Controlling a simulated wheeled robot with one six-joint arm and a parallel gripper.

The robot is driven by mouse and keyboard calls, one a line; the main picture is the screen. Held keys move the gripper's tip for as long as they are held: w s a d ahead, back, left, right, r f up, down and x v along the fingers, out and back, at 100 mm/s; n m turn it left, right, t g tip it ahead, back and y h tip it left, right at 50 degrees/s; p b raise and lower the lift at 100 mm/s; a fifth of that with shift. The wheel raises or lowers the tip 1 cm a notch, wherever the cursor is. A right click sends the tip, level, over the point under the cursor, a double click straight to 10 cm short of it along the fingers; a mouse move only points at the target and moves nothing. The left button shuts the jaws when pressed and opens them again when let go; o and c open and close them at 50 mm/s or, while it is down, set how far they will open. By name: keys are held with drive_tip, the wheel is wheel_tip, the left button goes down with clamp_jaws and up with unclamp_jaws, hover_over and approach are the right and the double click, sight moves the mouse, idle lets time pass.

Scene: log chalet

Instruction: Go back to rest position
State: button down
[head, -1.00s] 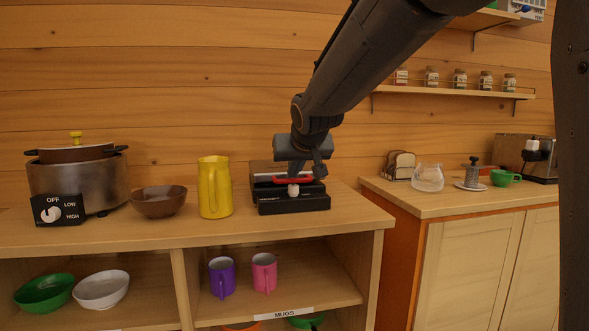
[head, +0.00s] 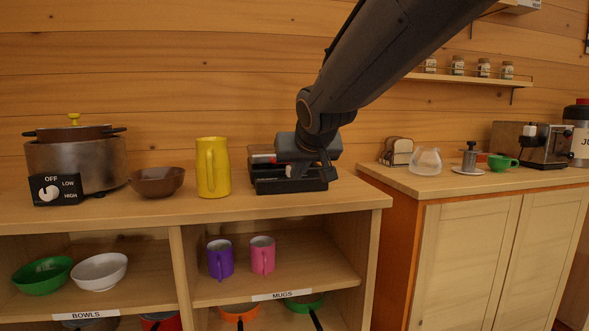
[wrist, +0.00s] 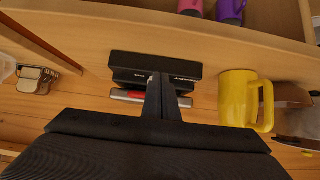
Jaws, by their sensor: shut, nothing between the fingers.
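My gripper (head: 322,172) is over the right side of a black appliance (head: 270,184) on the wooden counter, in the head view. In the wrist view my gripper (wrist: 158,78) points at the same black appliance (wrist: 155,66), with its two fingers together and nothing between them. Part of a red and silver piece (wrist: 135,96) of the appliance shows beside the fingers. Whether the fingertips touch the appliance cannot be told. My arm reaches in from the upper right of the head view.
A yellow pitcher (head: 212,168) stands close left of the appliance, then a brown bowl (head: 157,181) and a pot (head: 76,163). Mugs (head: 262,255) sit on the shelf below. A spice shelf (head: 470,79) is behind my arm. A toast rack (head: 398,151) stands on the right counter.

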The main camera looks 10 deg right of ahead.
drive_tip(key=shift+s+f, duration=0.5)
drive_tip(key=shift+s, duration=0.25)
drive_tip(key=s+a+f+n+g, duration=0.1)
drive_tip(key=s+a+f+g, duration=0.25)
drive_tip(key=s+f, duration=0.55)
drive_tip(key=s+a+f+n+g, duration=0.15)
drive_tip(key=s+f+g, duration=0.3)
drive_tip(key=s, duration=0.85)
drive_tip(key=s+a+f+n+g, duration=0.1)
drive_tip(key=s+a+f+g, duration=0.2)
drive_tip(key=s+f, duration=0.6)
drive_tip(key=s+d+r+m+p, duration=0.1)
drive_tip(key=d+r+m+p, duration=0.2)
drive_tip(key=d+r+p, duration=0.7)
wheel_tip(320, 180, up, 4)
drive_tip(key=p, duration=1)
drive_tip(key=shift+s+d+f, duration=0.15)
drive_tip(key=shift+s+f, duration=0.1)
drive_tip(key=shift+s, duration=0.1)
